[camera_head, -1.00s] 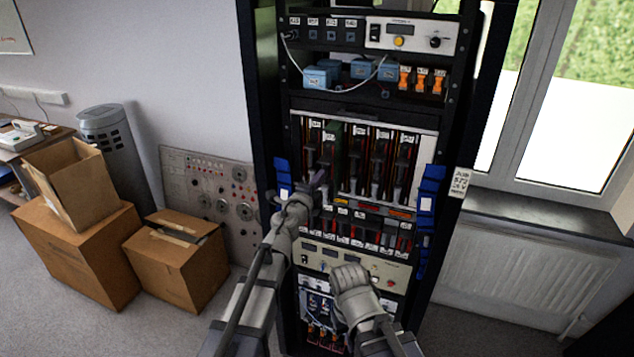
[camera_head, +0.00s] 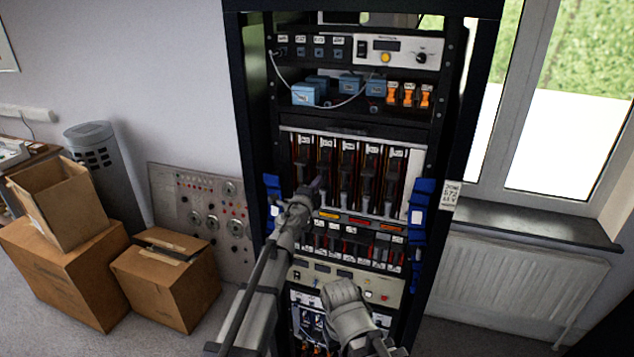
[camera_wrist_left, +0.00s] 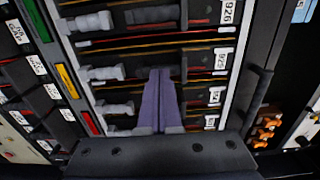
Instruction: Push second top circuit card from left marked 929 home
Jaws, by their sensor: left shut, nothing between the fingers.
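The second top card from the left (camera_head: 326,160) stands in the upper card cage, its front looking level with its neighbours. In the left wrist view its label (camera_wrist_left: 221,58) looks like 929, with the last digit unclear; the label beside it reads 926. My left gripper (camera_head: 318,184) is shut and empty, in front of the lower part of this card. In the left wrist view its purple fingertips (camera_wrist_left: 160,72) lie over that card's front; I cannot tell whether they touch. My right arm ends low in front of the rack; its fingers are hidden.
Blue and orange connectors (camera_head: 408,95) sit on the shelf above. Cardboard boxes (camera_head: 165,280) stand on the floor at left. A radiator (camera_head: 515,290) is at right.

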